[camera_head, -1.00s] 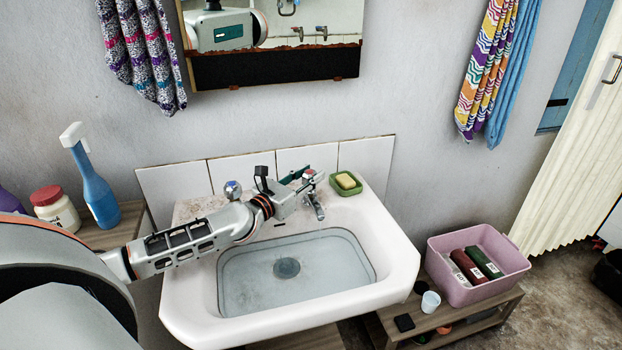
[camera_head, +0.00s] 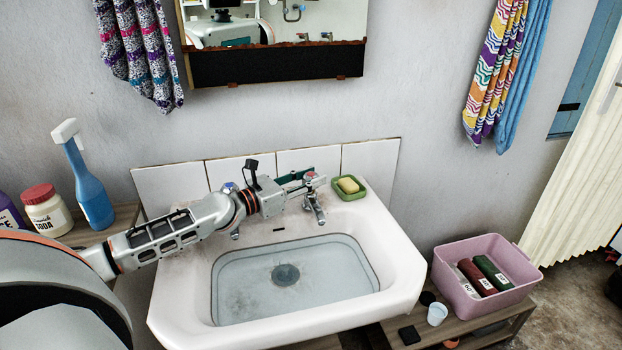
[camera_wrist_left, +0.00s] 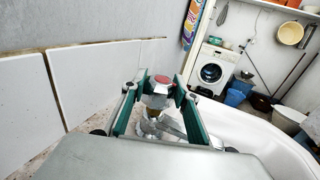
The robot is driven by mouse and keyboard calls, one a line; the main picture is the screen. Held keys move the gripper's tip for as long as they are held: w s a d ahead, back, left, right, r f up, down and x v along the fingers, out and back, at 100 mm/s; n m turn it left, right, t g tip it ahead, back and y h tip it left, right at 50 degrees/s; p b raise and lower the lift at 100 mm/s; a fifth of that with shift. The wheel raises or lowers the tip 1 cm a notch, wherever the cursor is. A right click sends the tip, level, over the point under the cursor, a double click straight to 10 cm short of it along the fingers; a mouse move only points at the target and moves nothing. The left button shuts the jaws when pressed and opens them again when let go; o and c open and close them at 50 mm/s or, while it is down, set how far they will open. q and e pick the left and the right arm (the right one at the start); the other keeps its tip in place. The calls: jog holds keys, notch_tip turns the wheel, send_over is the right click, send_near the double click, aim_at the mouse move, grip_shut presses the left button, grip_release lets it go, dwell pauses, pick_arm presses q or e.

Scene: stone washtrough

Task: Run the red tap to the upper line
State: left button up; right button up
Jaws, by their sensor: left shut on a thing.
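The red tap (camera_head: 311,177) stands at the back right of the white sink (camera_head: 400,268). Its red cap (camera_wrist_left: 161,79) shows between the fingers in the left wrist view. My left gripper (camera_head: 304,183) reaches across the back of the sink and is shut on this tap, with green-edged fingers on both sides of its head. Clear water (camera_head: 310,285) stands in the basin over the round drain. A thin line runs around the basin wall near the water's edge; I cannot tell which line it is. No stream from the spout can be made out. My right gripper is not in view.
The blue tap (camera_head: 230,187) is at the sink's back left, beside my arm. A green soap dish (camera_head: 347,194) with yellow soap sits right of the red tap. A pink bin (camera_head: 515,292) stands on the low shelf at right. A mirror (camera_head: 275,65) hangs above.

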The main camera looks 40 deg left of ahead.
pick_arm(q)
jog(key=o, duration=1.1)
jog(key=shift+r, duration=0.1)
jog(key=shift+s, duration=0.15)
jog(key=shift+s+a+f, duration=0.2)
jog(key=shift+s+a, duration=0.05)
jog(key=shift+s, duration=0.3)
jog(key=shift+v, duration=5.3)
jog(key=shift+r, duration=0.2)
